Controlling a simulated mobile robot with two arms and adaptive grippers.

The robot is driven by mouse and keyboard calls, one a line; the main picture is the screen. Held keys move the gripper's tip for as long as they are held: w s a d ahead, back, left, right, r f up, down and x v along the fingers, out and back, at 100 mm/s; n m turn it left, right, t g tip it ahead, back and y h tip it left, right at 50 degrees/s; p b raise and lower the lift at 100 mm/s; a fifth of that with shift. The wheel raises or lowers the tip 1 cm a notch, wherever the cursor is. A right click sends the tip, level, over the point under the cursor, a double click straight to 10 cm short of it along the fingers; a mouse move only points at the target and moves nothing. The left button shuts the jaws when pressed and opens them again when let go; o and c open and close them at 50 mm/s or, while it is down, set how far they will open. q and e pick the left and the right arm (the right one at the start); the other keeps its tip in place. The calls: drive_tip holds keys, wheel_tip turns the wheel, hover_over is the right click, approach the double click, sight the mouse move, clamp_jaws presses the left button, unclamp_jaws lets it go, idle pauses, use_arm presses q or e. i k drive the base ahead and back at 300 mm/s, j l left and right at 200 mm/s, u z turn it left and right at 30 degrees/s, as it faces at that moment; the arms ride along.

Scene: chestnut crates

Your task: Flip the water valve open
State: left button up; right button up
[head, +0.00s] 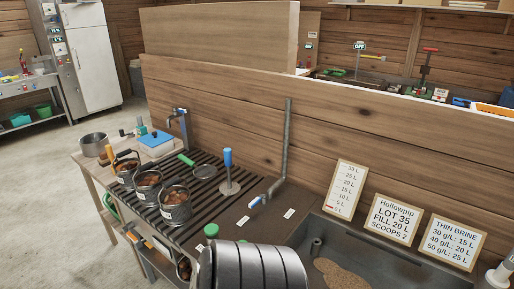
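A grey pipe (286,150) runs down the wooden wall and bends at the counter. At its lower end is a small valve or tap with a blue lever (264,199) and a pale end pointing to the lower left. I cannot tell from its look whether it is open or shut. A second grey tap (182,119) with a blue part stands at the back left of the counter. I cannot tell for sure which one is the water valve. Neither of my grippers is in view, and nothing is seen touching either tap.
Several buckets with chestnuts, including one (175,209), stand on the slatted counter. A blue-handled upright tool (229,170) stands left of the pipe. Signs (394,223) lean on the wall at right. A dark ribbed cylinder (251,268) fills the lower middle, near the basin (385,250).

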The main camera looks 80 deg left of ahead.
sight(256, 200)
drive_tip(key=u, duration=2.6)
